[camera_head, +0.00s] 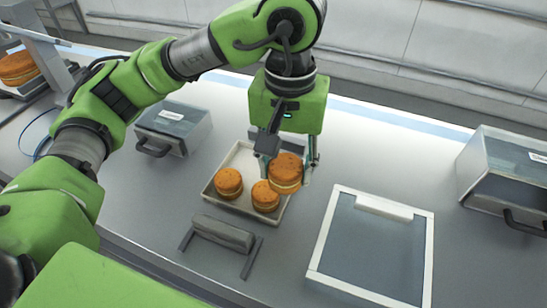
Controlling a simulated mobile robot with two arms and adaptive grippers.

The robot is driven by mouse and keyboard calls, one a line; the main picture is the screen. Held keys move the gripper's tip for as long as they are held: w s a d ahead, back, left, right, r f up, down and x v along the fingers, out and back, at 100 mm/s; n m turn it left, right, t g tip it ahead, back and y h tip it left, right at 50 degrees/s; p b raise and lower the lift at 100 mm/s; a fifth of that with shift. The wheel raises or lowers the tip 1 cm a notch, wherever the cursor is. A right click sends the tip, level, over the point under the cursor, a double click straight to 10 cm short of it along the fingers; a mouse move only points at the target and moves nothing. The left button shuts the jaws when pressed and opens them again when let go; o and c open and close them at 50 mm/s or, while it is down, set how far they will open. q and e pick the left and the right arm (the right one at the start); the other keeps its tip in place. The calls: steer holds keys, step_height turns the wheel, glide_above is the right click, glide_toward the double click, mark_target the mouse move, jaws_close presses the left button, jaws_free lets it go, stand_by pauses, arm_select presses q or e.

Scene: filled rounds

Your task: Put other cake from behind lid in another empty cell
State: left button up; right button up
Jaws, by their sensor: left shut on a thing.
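My left gripper (287,163) points down at the tray's right side, with its fingers on either side of an orange-brown layered cake (286,173). This cake looks larger than the others and seems held a little above the tray's right part. The pale square tray (238,156) holds a cake (228,182) at the left and another cake (265,197) at the front. The gripper hides the tray's back right part, and I cannot make out its cell dividers. A white-framed clear lid (324,233) with a white handle lies right of the tray. My right gripper is not in view.
A grey bar on a dark stand (222,234) lies in front of the tray. A grey box with a handle (173,128) stands at left, and a similar box (505,175) at right. Another large cake (18,68) sits at far left.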

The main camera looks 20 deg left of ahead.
arm_select(q)
steer(key=w+a+f+p, duration=0.1)
steer(key=w+f, duration=0.1)
steer(key=w, duration=0.1)
steer(key=w+a+f+p, duration=0.1)
steer(key=w+f, duration=0.2)
steer(key=w+a+f+p, duration=0.2)
steer(key=w+f, duration=0.1)
steer(key=w, duration=0.1)
steer(key=shift+w+a, duration=0.1)
steer(key=shift+w+a+f, duration=0.1)
steer(key=shift+w+f, duration=0.1)
steer(key=shift+f, duration=0.1)
steer(key=f+p, duration=0.3)
steer(key=shift+w, duration=0.2)
steer(key=shift+f, duration=0.25)
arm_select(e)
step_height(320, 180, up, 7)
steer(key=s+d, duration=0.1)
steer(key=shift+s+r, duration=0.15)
